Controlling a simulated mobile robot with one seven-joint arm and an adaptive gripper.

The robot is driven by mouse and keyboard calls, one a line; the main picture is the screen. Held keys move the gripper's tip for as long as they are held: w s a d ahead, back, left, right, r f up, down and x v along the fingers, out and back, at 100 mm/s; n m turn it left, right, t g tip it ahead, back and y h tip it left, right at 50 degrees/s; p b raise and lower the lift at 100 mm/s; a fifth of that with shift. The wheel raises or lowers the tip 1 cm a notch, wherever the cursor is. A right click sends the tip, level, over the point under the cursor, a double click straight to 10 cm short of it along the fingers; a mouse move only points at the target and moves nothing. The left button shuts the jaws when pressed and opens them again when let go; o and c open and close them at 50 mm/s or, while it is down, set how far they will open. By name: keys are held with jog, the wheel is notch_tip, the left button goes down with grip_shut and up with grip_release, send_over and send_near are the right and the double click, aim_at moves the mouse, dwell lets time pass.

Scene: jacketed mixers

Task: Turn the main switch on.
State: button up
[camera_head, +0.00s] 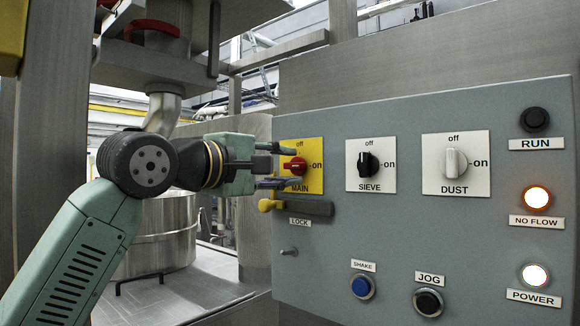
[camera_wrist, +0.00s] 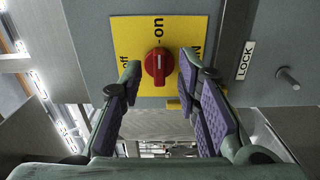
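The main switch is a red knob (camera_head: 295,166) on a yellow plate marked "off" at the top and "on" at the right. In the wrist view the red knob (camera_wrist: 158,68) has a pale line on its handle that points up, toward "on". My gripper (camera_head: 284,166) is level with the knob. Its fingers are open, one above and one below the knob in the head view. In the wrist view my gripper (camera_wrist: 160,72) has a fingertip on either side of the knob, with small gaps visible.
A dark lock bar with a yellow end (camera_head: 269,204) sits just below the plate, close to the lower finger. The sieve switch (camera_head: 368,164) and dust switch (camera_head: 454,164) are to the right. The no flow lamp (camera_head: 537,198) and power lamp (camera_head: 534,275) glow. A metal peg (camera_wrist: 288,77) sticks out.

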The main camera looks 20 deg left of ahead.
jog(key=v, duration=1)
jog(key=shift+w+r, duration=0.1)
